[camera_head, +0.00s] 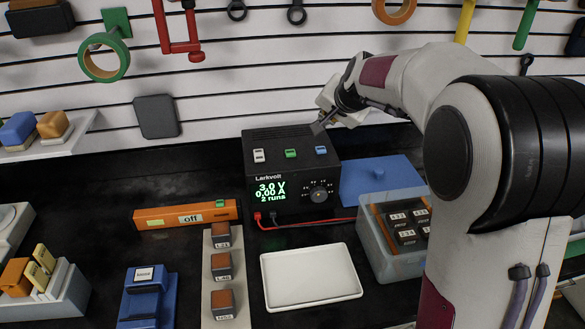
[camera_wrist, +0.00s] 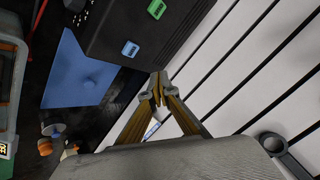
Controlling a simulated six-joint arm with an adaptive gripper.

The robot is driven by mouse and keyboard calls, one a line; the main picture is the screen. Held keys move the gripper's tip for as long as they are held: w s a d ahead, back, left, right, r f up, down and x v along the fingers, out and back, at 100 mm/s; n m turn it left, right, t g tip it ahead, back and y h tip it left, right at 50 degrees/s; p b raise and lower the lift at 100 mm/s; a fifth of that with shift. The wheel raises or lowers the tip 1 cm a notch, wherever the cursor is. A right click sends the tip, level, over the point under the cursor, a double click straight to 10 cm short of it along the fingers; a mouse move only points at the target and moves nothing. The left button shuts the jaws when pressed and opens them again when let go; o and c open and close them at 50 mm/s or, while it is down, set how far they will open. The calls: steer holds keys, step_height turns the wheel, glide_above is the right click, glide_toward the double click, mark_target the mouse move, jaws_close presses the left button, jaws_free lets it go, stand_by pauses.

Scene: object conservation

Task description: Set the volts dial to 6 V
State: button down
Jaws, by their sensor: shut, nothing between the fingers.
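The black Larkvolt power supply (camera_head: 262,217) stands in the middle of the bench. Its green display (camera_head: 270,190) reads 3.0 V, 0.00 A and 2 runs. The volts dial (camera_head: 319,195) is a round dark knob at the right of its front face, with small marks around it too fine to read. My gripper (camera_head: 317,128) is shut and empty, above the right part of the supply's top, near the blue switch (camera_head: 321,150). In the wrist view my gripper's fingertips (camera_wrist: 158,88) meet beside the supply's black top (camera_wrist: 135,25). The dial is hidden in the wrist view.
White and green switches sit on the supply's top. A white tray (camera_head: 310,296) lies in front. A grey bin (camera_head: 394,262) with labelled dark blocks and a blue lid (camera_head: 375,184) are at right. Red and black leads plug in low. An orange bar (camera_head: 160,218) marked off lies left.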

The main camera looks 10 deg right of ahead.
mark_target(320, 196)
steer(key=c, duration=2.8)
jaws_free()
steer(key=o, duration=1.2)
steer(key=shift+s+f, duration=0.2)
steer(key=shift+o, duration=0.2)
steer(key=s+a+f+n+g, duration=0.1)
steer(key=s+f+n+g, duration=0.3)
steer(key=s+f+n, duration=0.3)
steer(key=s+f, duration=0.1)
steer(key=s, duration=0.3)
steer(key=shift+s+a+f+n+g, duration=0.2)
steer(key=shift+n+g, duration=0.1)
steer(key=shift+g, duration=0.1)
steer(key=shift+f, duration=0.1)
steer(key=shift+x, duration=3.85)
steer(key=shift+w, duration=0.1)
steer(key=c, duration=1.1)
